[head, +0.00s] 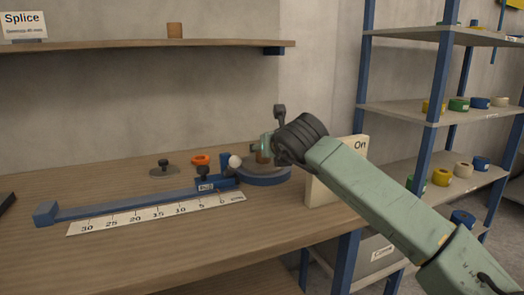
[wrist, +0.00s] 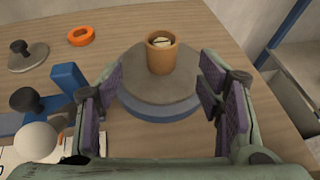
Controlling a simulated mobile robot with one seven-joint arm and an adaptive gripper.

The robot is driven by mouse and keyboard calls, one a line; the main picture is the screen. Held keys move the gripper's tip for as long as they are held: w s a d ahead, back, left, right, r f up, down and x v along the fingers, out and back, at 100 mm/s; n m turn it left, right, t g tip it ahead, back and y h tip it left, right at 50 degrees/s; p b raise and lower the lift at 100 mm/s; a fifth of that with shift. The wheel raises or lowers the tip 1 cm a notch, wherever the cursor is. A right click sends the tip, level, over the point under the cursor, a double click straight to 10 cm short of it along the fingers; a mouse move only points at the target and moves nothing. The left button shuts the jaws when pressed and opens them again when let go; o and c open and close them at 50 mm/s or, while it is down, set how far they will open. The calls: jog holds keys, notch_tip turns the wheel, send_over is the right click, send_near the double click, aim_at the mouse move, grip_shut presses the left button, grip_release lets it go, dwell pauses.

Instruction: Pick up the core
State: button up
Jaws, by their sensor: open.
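The core, a brown hollow cylinder (wrist: 162,57), stands upright on a round grey turntable with a blue base (wrist: 150,113) in the wrist view. My gripper (wrist: 160,84) is open, with its purple-padded fingers apart on the left and right. The core lies beyond the fingertips, roughly centred between them, and nothing is held. In the head view my gripper (head: 265,146) is over the turntable (head: 268,178), and the core (head: 262,158) is partly hidden by it. Another brown cylinder (head: 174,30) stands on the wall shelf.
A blue rail with a ruler strip (head: 155,213) lies left of the turntable. A black-knobbed disc (head: 164,169) and an orange ring (head: 201,160) lie behind it. An upright panel (head: 337,172) stands close on the right. Shelves with coloured rolls (head: 459,104) are farther right.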

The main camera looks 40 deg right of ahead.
jog(key=p+x, duration=0.1)
jog(key=x, duration=0.4)
jog(key=shift+w+d+f+p, duration=0.1)
jog(key=shift+w+d+p, duration=0.05)
jog(key=shift+w+p, duration=0.2)
jog(key=shift+p+x, duration=0.95)
jog(key=shift+x, duration=1.35)
jog(key=shift+s+d+f, duration=0.1)
jog(key=shift+f, duration=0.05)
jog(key=shift+c, duration=0.6)
jog(key=c, duration=0.8)
